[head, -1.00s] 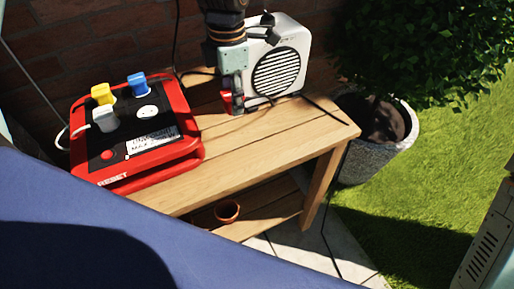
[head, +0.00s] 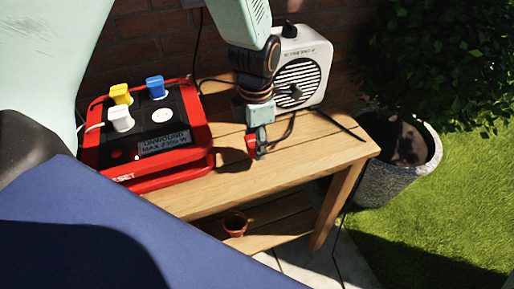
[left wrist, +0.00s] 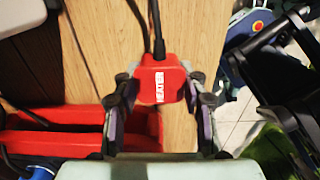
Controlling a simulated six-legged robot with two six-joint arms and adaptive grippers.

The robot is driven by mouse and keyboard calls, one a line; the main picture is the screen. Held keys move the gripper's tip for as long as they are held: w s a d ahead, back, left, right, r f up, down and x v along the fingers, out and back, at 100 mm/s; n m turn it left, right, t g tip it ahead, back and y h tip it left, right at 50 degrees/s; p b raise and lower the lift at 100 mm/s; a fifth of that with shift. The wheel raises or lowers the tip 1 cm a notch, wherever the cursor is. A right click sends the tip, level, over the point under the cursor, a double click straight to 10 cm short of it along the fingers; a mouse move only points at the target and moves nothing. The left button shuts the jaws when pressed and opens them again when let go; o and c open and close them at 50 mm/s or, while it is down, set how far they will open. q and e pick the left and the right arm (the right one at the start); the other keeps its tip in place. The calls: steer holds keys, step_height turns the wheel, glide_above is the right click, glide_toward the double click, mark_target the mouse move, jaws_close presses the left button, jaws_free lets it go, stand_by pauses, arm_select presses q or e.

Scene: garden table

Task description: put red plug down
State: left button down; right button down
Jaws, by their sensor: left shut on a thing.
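The red plug (head: 251,144), labelled HEATER, is in my left gripper (head: 258,152), over the wooden table (head: 290,160) between the red power box and the white heater. In the left wrist view the plug (left wrist: 160,82) sits between the two fingers of the gripper (left wrist: 160,92), its black cord running up over the planks. I cannot tell whether the plug touches the table top. My right gripper is not in view.
The red power box (head: 192,164) stands at the left with yellow (head: 120,94), white (head: 120,118) and blue (head: 155,86) plugs in it and one empty socket (head: 162,115). The white heater (head: 312,60) is behind my gripper. Front right table top is clear.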

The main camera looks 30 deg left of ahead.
arm_select(q)
step_height(320, 180, down, 2)
steer(key=shift+a, duration=0.1)
steer(key=shift+w, duration=0.2)
steer(key=shift+d, duration=0.2)
steer(key=shift+s, duration=0.15)
steer(key=shift+a+f, duration=0.1)
steer(key=shift+f, duration=0.45)
steer(key=c, duration=1)
jaws_free()
steer(key=shift+o, duration=1.3)
steer(key=shift+r, duration=0.1)
